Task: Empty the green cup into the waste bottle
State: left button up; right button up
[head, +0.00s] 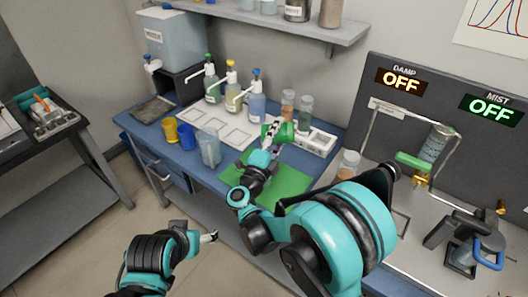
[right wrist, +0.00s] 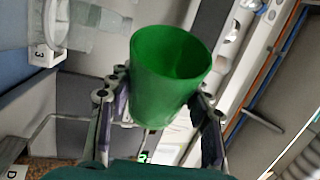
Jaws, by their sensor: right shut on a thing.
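My right gripper (head: 272,138) is shut on the green cup (head: 286,132) and holds it above the back of the blue bench, near the white rack. The cup looks tipped on its side. In the right wrist view the cup (right wrist: 168,85) sits between the two fingers (right wrist: 160,112), its mouth facing away from the palm; part of its green inside shows, and I cannot make out any contents. My left gripper (head: 210,237) is low in front of the bench, apart from everything; its jaw state is unclear. I cannot tell for sure which vessel is the waste bottle.
A green mat (head: 290,180) lies under my right arm. A clear beaker (head: 209,150), yellow cup (head: 170,129) and blue cup (head: 187,137) stand at left. Pump bottles (head: 231,90) stand behind a white tray (head: 212,126).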

aim_at(271, 126)
jog(key=shift+a+r+n+t+y+b, duration=0.15)
jog(key=shift+a+r+n+t+b, duration=0.15)
jog(key=shift+n, duration=0.5)
jog(key=shift+a+r+n+t+y+b, duration=0.15)
jog(key=shift+a+n+t+b, duration=0.2)
jog(key=shift+n, duration=0.45)
dwell(1.3)
jog(key=shift+w+a+r+n+t+y, duration=0.1)
jog(key=shift+a+n+t+y, duration=0.15)
jog(key=shift+n, duration=0.5)
jog(key=shift+s+a+r+n+t+y, duration=0.15)
jog(key=shift+a+n+t+y, duration=0.1)
jog(key=shift+n, duration=0.55)
jog(key=shift+w+a+r+n+t+y, duration=0.15)
jog(key=shift+n+t+y, duration=0.1)
jog(key=shift+n, duration=0.5)
dwell(2.2)
